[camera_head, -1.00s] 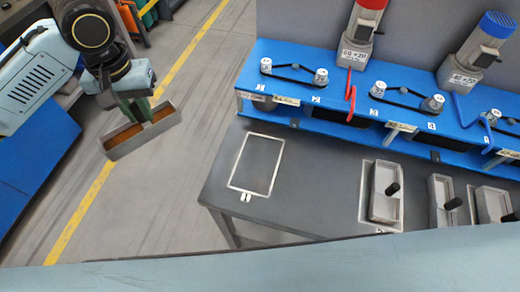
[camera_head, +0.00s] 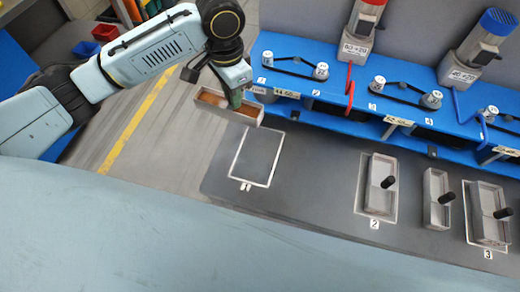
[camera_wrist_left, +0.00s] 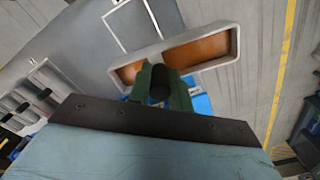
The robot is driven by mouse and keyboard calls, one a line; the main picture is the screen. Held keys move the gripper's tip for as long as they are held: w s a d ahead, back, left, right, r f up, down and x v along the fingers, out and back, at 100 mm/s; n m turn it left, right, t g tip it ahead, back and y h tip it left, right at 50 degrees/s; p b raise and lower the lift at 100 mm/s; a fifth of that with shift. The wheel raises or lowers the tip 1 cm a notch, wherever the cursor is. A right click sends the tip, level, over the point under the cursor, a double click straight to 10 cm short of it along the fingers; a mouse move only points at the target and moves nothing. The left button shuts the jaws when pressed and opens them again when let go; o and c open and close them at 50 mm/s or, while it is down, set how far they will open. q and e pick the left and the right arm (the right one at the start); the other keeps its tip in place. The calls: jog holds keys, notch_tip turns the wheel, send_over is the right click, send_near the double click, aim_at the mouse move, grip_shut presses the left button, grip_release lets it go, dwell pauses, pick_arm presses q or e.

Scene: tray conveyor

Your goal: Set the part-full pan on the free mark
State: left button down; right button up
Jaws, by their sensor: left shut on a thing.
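My left gripper (camera_head: 236,98) is shut on the part-full pan (camera_head: 226,113), a grey oblong pan with brown contents. The green fingers hold it near its middle, above the far left edge of the table. In the left wrist view the pan (camera_wrist_left: 150,53) spans across the fingers (camera_wrist_left: 160,90), with brown contents on both sides. The free mark (camera_head: 257,160) is an empty white outline labelled 1, just below and right of the pan in the head view. It shows partly behind the pan in the left wrist view. My right gripper is not in view.
A pan (camera_head: 379,199) with a black handle stands on mark 2, another (camera_head: 489,225) on mark 3. A third pan (camera_head: 436,211) stands between them. A blue machine bench (camera_head: 345,118) with belts and motors runs behind the table. Bare table lies between marks 1 and 2.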

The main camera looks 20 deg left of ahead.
aim_at(255, 124)
pick_arm(q)
jog(key=d+f+m+p, duration=0.1)
jog(key=m, duration=0.3)
jog(key=s+d+f+m+p, duration=0.1)
jog(key=d+f+m, duration=0.1)
jog(key=m, duration=0.3)
jog(key=d+f+m+p, duration=0.1)
jog(key=d+f+m, duration=0.1)
jog(key=m, duration=0.3)
jog(key=shift+s+f, duration=0.15)
jog(key=shift+s, duration=0.2)
jog(key=shift+s+d+f+m+p, duration=0.1)
jog(key=shift+d+f+m+p, duration=0.1)
jog(key=shift+m, duration=0.4)
jog(key=shift+s+d+f+m+p, duration=0.1)
jog(key=shift+d+f+m+p, duration=0.1)
jog(key=shift+m, duration=0.4)
jog(key=shift+f, duration=0.2)
jog(key=shift+m, duration=0.3)
notch_tip(255, 124, down, 10)
jog(key=shift+r+b, duration=0.1)
jog(key=shift+b, duration=0.45)
jog(key=c, duration=1.3)
grip_release()
jog(key=shift+f, duration=0.2)
notch_tip(255, 124, up, 12)
jog(key=shift+r+p, duration=0.2)
jog(key=shift+p, duration=0.5)
jog(key=shift+d+f, duration=0.1)
